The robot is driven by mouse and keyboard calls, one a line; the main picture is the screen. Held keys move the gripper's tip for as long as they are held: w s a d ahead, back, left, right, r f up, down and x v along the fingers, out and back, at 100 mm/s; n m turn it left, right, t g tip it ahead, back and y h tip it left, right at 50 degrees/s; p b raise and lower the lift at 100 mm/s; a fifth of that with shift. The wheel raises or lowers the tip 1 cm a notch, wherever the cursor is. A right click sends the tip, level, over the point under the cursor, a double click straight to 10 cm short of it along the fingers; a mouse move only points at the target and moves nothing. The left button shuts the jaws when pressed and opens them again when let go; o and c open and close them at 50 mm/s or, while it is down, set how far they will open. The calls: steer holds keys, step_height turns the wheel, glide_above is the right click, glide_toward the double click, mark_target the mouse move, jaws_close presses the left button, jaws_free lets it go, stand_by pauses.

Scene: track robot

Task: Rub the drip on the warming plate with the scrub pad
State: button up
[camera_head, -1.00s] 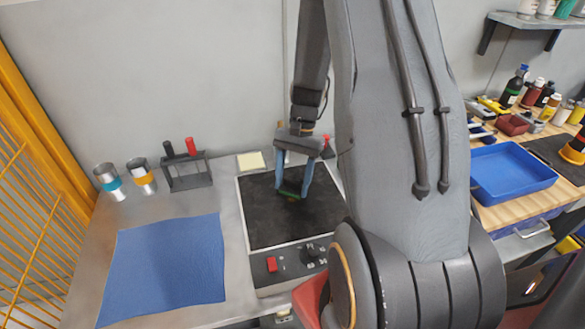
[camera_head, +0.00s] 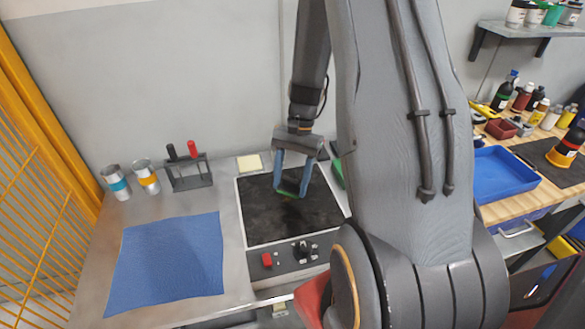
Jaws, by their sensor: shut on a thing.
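The warming plate (camera_head: 268,226) is a black square top on a pale body, with a red switch and a dark knob on its front panel. My gripper (camera_head: 291,190) is over the plate's middle, pointing down, its blue fingers shut on the scrub pad (camera_head: 289,195). Only a thin green edge of the pad shows, low at the plate's surface; I cannot tell whether it touches. The drip is not distinguishable; the plate shows only faint smudges.
A blue cloth (camera_head: 168,262) lies left of the plate. Two metal cups (camera_head: 116,183) and a rack with red and black handles (camera_head: 189,173) stand behind it. A pale yellow block (camera_head: 249,162) sits behind the plate. A blue tray (camera_head: 500,172) is on the right bench.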

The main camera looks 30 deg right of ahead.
mark_target(287, 191)
steer(key=shift+r+p, duration=1.15)
steer(key=shift+r, duration=0.6)
